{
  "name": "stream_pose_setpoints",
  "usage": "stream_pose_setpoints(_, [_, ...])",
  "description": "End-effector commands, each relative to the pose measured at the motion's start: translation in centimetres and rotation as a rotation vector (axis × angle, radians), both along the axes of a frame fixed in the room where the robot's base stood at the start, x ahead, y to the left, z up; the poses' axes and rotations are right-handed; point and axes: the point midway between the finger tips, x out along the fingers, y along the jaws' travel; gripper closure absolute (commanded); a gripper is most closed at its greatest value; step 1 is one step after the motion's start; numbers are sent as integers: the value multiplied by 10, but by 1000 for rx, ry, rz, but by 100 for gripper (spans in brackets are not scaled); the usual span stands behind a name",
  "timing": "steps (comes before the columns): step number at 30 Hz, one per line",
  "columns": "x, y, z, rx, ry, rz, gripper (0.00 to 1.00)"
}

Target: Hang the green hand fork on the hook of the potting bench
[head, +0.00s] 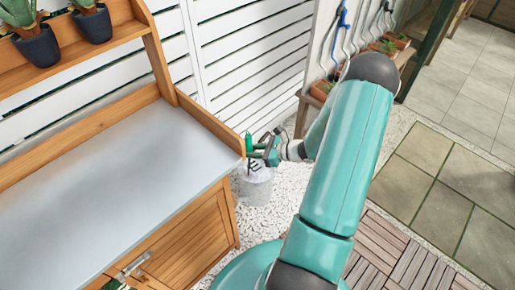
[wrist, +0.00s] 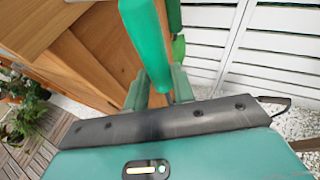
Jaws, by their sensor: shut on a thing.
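The green hand fork (head: 249,143) is upright in my gripper (head: 263,151), with its green handle up and dark tines hanging below, beside the right end of the potting bench (head: 110,135). My gripper is shut on it. In the wrist view a green handle (wrist: 146,38) rises between the fingers, close to the bench's wooden side (wrist: 75,45). I cannot tell whether the fork touches the bench. I cannot make out the hook in either view.
A grey metal bucket (head: 257,188) stands on the pale gravel below the fork. Potted succulents (head: 92,22) stand on the bench's upper shelf. A white slatted fence (head: 250,60) runs behind. The bench top is bare.

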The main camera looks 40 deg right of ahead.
Motion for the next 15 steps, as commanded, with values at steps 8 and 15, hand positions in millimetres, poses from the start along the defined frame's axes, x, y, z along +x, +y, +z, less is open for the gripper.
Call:
stream_pose_setpoints(8, [-2, 16, -3, 3, 0, 2, 100])
stream_pose_setpoints(15, [-3, 23, -9, 2, 0, 2, 100])
